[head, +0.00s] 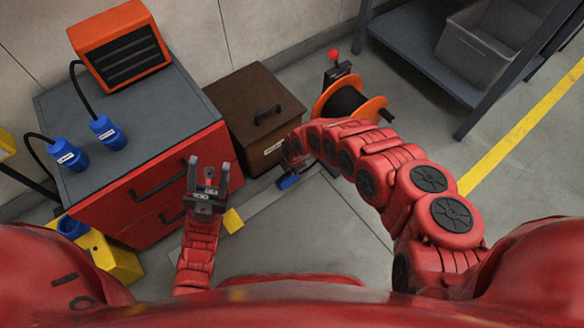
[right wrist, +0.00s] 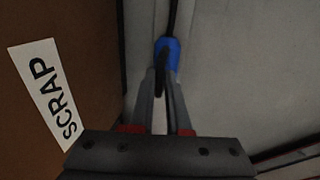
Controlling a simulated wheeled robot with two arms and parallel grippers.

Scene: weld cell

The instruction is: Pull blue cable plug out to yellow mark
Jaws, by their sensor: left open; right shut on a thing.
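A blue cable plug (head: 289,181) is low over the floor in front of the brown box; I cannot tell if it touches the floor. In the right wrist view the blue plug (right wrist: 168,50) is at the fingertips, with a dark cable running up from it. My right gripper (right wrist: 163,80) is shut on it; in the head view my arm mostly hides that gripper. An orange cable reel (head: 322,104) stands behind my right arm. A small yellow patch (head: 233,220) shows on the floor beside my left gripper. My left gripper (head: 208,172) is open and empty before the red cabinet.
The brown box (head: 262,92) carries a SCRAP label (right wrist: 45,92), close left of my right gripper. Two blue connectors (head: 108,132) with cables stand on the red cabinet (head: 195,150). A grey shelf (head: 420,60) is at right. A yellow line (head: 520,125) crosses the floor there.

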